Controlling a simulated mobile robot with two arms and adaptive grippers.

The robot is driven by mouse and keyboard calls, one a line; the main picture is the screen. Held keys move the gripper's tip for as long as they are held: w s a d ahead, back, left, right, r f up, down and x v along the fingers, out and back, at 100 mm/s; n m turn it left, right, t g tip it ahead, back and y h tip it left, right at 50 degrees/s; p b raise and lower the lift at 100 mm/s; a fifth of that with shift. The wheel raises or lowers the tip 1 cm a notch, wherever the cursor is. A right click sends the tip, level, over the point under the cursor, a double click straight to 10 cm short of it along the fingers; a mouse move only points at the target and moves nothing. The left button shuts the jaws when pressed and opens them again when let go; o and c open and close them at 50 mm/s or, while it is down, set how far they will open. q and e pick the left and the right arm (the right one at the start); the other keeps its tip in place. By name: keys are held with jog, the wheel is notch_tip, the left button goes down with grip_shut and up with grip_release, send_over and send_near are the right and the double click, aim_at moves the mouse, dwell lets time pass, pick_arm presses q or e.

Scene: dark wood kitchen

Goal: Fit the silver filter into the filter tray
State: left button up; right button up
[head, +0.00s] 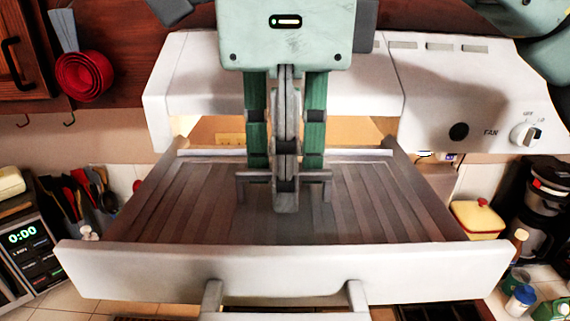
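A wide slatted panel (165,205), grey-brown in this light, lies in the pulled-out filter tray (180,272) with the white front edge. I take it to be the silver filter; its slats run front to back between the side rails. My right gripper (286,195) reaches straight down over the middle of the panel. Its lowest grey tip overlaps a short grey crossbar with two legs. The far side of the gripper is hidden, so I cannot tell whether it is closed on that bar. My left gripper is not in view.
The white hood body (440,90) with a fan knob (525,133) stands behind the tray. Below are a utensil holder (90,200), a coffee maker (545,205), a yellow container (475,220) and small bottles. Red measuring cups (84,77) hang at the left.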

jog(key=r, duration=0.9)
jog(key=shift+s+a, duration=0.1)
jog(key=shift+s, duration=0.1)
jog(key=shift+r, duration=1.6)
